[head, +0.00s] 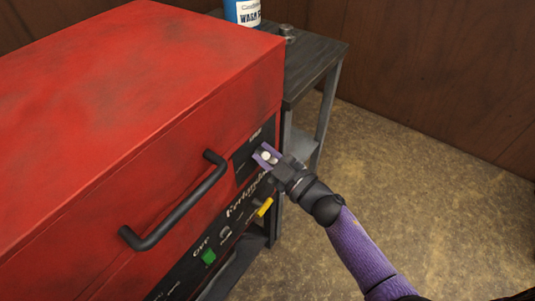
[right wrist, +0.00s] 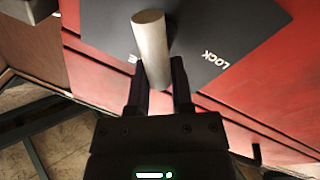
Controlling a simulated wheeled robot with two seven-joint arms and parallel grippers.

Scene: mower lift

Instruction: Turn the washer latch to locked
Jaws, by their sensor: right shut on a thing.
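The washer (head: 130,90) is a large red cabinet that fills the left of the head view. The latch (right wrist: 151,45) shows in the right wrist view as a pale grey cylindrical bar in front of a dark plate (right wrist: 215,35). The plate carries the word LOCK to the right of the bar; another label is mostly hidden behind it. My right gripper (right wrist: 160,80) is shut on the lower end of the bar, one finger on each side. In the head view, my right gripper (head: 268,156) is at the dark panel on the washer's front, hiding part of the latch. My left gripper is out of view.
A black bar handle (head: 180,205) sticks out from the washer's front, left of my right gripper. Below it are a green switch (head: 208,257) and a yellow part (head: 264,207). A dark table (head: 310,62) with a blue bottle (head: 243,12) stands behind. The floor at right is clear.

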